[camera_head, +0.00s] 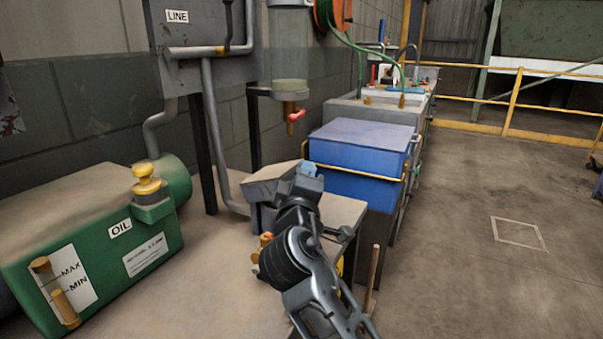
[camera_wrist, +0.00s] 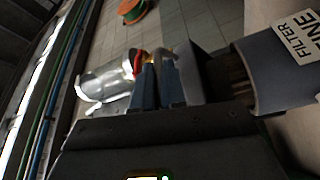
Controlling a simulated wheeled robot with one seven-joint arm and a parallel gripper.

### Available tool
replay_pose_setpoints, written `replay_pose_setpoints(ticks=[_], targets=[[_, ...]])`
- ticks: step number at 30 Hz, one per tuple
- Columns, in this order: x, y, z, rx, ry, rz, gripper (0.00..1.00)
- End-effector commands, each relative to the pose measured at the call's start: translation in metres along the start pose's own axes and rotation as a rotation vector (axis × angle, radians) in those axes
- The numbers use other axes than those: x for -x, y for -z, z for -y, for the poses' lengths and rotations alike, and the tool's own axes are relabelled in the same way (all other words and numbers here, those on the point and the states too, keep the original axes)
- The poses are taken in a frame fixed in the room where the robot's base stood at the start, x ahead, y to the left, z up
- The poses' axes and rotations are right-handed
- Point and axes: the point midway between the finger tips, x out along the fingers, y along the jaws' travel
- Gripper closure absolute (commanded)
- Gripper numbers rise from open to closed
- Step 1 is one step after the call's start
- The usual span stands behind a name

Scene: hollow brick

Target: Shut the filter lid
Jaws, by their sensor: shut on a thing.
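The filter housing (camera_wrist: 270,82) is a grey curved body with a FILTER FINE label in the wrist view. Its mouth is open, with brown pleated material inside. The filter lid (camera_wrist: 200,62) shows as a dark grey panel between my fingers and the housing, swung away from the mouth. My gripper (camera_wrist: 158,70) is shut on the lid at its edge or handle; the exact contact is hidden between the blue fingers. In the head view my gripper (camera_head: 308,172) is at the grey filter unit's lid (camera_head: 266,178), and my wrist hides part of the unit.
A green oil tank (camera_head: 90,240) stands on the bench at left. A clear vessel with a red-handled valve (camera_head: 295,115) hangs behind the filter. A blue box (camera_head: 360,150) stands just beyond it. Open floor (camera_head: 470,270) lies at right.

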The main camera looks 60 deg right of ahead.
Motion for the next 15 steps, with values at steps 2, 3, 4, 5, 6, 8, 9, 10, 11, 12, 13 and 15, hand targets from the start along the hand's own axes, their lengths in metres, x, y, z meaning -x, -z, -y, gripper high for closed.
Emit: replay_pose_setpoints(ticks=[2,3,4,5,6,8,9,10,11,12,13,15], targets=[[-0.0015,-0.0045,-0.0032,0.001,-0.008,0.01,1.0],[-0.0015,-0.0047,-0.0033,0.001,-0.008,0.01,1.0],[-0.0016,-0.0049,-0.0034,0.001,-0.009,0.011,1.0],[-0.0016,-0.005,-0.0035,0.001,-0.009,0.011,1.0],[-0.0017,-0.0051,-0.0036,0.001,-0.009,0.011,1.0],[-0.0019,-0.0053,-0.0039,0.001,-0.009,0.012,1.0],[-0.0019,-0.0055,-0.004,0.001,-0.01,0.012,1.0],[-0.002,-0.0055,-0.0041,0.001,-0.01,0.013,1.0],[-0.0021,-0.0056,-0.0042,0.001,-0.01,0.013,1.0],[-0.0021,-0.0058,-0.0043,0.001,-0.01,0.013,1.0],[-0.0022,-0.0059,-0.0044,0.001,-0.011,0.014,0.87],[-0.0023,-0.0059,-0.0042,0.002,-0.01,0.014,0.81]])
